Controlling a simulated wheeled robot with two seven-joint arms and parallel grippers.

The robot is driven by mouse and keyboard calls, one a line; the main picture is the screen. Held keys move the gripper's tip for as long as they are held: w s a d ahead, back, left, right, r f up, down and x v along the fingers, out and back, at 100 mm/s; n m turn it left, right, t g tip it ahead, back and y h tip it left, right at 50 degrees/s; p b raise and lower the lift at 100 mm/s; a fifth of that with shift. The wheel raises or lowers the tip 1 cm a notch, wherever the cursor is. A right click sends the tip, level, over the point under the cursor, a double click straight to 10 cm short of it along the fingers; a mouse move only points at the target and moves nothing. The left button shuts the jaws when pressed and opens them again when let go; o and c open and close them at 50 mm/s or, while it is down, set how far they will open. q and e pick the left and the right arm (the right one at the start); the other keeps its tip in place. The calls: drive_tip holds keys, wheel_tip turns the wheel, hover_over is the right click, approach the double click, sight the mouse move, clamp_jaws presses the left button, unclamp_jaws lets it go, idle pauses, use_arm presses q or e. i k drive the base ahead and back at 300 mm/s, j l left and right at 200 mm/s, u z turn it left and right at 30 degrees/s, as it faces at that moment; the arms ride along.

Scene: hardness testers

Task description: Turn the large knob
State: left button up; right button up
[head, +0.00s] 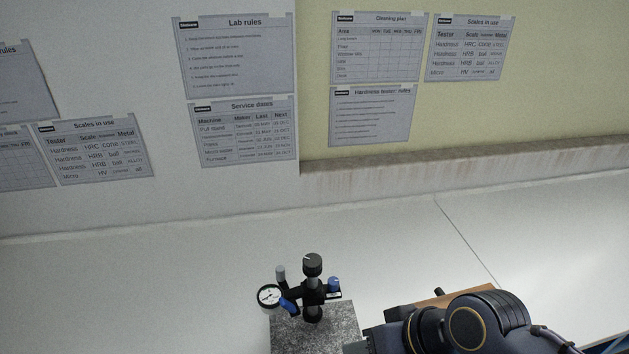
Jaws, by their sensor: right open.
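A small gauge stand (312,292) with a black post stands upright on a speckled grey stone block (340,326) at the bottom centre. A black knob with a pale mark (312,263) tops the post and looks the largest; a smaller blue knob (334,284) sits to its right. A round white dial (269,297) and a blue lever (288,306) are at the left. My right gripper (358,346) is at the bottom edge, right of the block, below the knobs and apart from them. It is open, its fingers mostly cut off by the frame. My left gripper is not in view.
The stand is on a pale worktop (150,300), clear to the left and behind. A brown-topped item (415,303) lies partly hidden behind my right arm. A wall with several posters (236,55) and a ledge (450,153) bounds the back.

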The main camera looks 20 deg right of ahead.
sight(312, 262)
drive_tip(key=k+l+z, duration=0.1)
drive_tip(key=z, duration=0.3)
drive_tip(key=k+l+z, duration=0.1)
drive_tip(key=l+z, duration=0.5)
drive_tip(key=z, duration=0.15)
drive_tip(key=i+l+z, duration=0.25)
drive_tip(key=i, duration=0.2)
drive_tip(key=k+l, duration=0.2)
drive_tip(key=k+l+u, duration=0.1)
drive_tip(key=l, duration=0.25)
drive_tip(key=j+u, duration=0.1)
drive_tip(key=u, duration=0.3)
drive_tip(key=i+u, duration=0.1)
drive_tip(key=u, duration=0.3)
drive_tip(key=i+j+u, duration=0.1)
drive_tip(key=u, duration=0.3)
drive_tip(key=i+u, duration=0.1)
drive_tip(key=u, duration=0.25)
drive_tip(key=i, duration=0.1)
